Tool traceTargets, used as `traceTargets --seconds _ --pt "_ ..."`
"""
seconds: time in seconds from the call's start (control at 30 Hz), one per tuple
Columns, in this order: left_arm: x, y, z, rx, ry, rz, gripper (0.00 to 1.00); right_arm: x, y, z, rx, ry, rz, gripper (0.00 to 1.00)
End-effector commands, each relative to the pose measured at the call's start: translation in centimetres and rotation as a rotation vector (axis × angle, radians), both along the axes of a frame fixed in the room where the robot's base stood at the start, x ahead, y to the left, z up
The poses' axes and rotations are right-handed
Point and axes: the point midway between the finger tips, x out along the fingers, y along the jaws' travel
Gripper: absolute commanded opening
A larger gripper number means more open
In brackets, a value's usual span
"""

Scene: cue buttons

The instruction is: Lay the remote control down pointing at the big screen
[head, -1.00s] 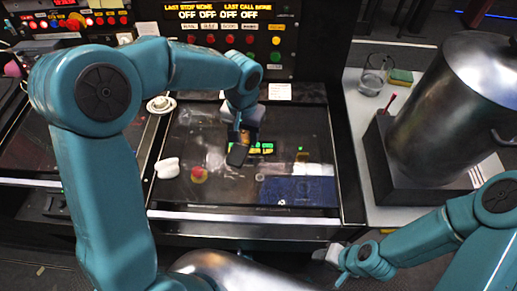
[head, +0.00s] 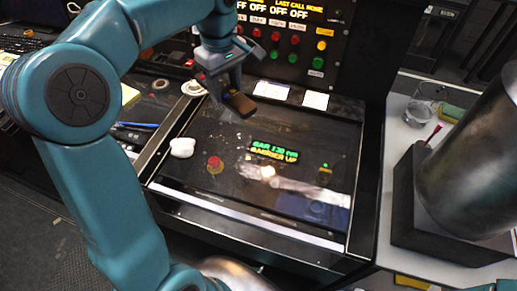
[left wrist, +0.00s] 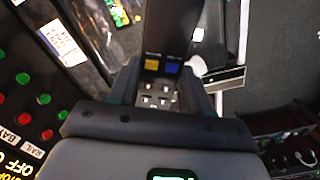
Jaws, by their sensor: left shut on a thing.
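My left gripper (head: 229,88) is shut on a dark remote control (head: 240,104), held above the back of the dark glass desk top (head: 225,190). In the left wrist view the remote (left wrist: 168,30) sits between the fingers (left wrist: 163,88), with a yellow key, a blue key and several pale buttons showing. A lit display (head: 295,12) reading "LAST CALL NONE" and "OFF" is on the upright panel behind. A smaller display (head: 273,152) with green and yellow text shows in the desk. I cannot tell which is the big screen. My right gripper is out of view.
On the desk are a white lumpy object (head: 182,147), a red knob (head: 215,164) and a small switch (head: 324,176). A large metal pot (head: 470,165) and a glass (head: 420,106) are at the right.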

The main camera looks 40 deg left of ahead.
Motion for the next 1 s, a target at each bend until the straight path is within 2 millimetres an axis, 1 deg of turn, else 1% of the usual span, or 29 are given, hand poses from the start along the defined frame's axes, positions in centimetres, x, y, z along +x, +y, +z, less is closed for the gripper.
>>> traceTargets --seconds 0.07,0.3,0.43,0.5,0.67,0.9,1.0 --pt "-0.2 0.1 -1.9 -0.002 0.007 0.011 0.14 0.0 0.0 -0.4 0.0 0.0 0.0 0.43" --pt "-0.2 0.1 -9.0 -0.003 0.009 0.005 0.14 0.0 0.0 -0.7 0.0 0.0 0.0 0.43" --pt "-0.1 0.0 -12.3 -0.003 0.008 0.004 0.14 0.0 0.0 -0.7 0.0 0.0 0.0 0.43" --pt "-0.1 -0.1 -13.6 -0.003 0.006 0.003 0.14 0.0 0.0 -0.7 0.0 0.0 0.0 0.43" --pt "0.0 -0.2 -15.0 -0.001 0.004 0.002 0.14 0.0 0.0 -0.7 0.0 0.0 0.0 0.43" --pt "0.0 -0.3 -18.6 -0.001 0.003 0.001 0.14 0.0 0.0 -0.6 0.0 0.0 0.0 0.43" --pt "0.0 -0.3 -19.1 -0.002 0.002 0.001 0.14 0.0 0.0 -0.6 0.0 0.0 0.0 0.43"
